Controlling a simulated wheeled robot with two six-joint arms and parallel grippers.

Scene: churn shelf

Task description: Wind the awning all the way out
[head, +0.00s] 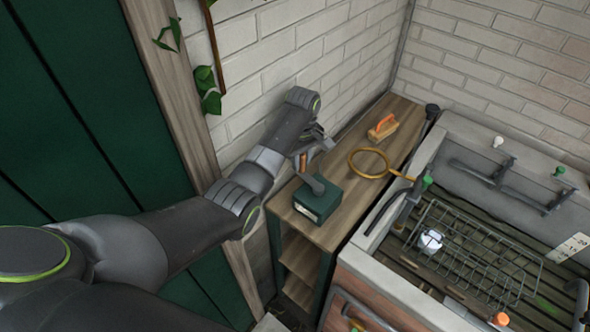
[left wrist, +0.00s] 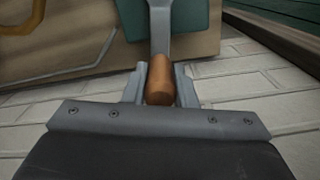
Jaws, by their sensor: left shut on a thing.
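A dark green winch box (head: 318,203) sits on the near end of the wooden shelf top. A grey crank arm (head: 311,183) rises from it to a brown wooden grip, which stands up beside my left gripper (head: 310,150). In the left wrist view, the brown grip (left wrist: 160,80) lies between the two fingers of my left gripper (left wrist: 160,88), which is shut on it. The grey crank arm (left wrist: 160,28) runs up from the grip to the green box (left wrist: 190,18). The awning itself does not show in either view. My right gripper is not in view.
On the shelf top (head: 343,158) lie a golden ring with a handle (head: 352,165) and a brush with an orange handle (head: 382,129). A stone basin (head: 452,135) with a wire rack (head: 470,253) stands to the right. A brick wall (head: 300,60) rises close behind my left gripper.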

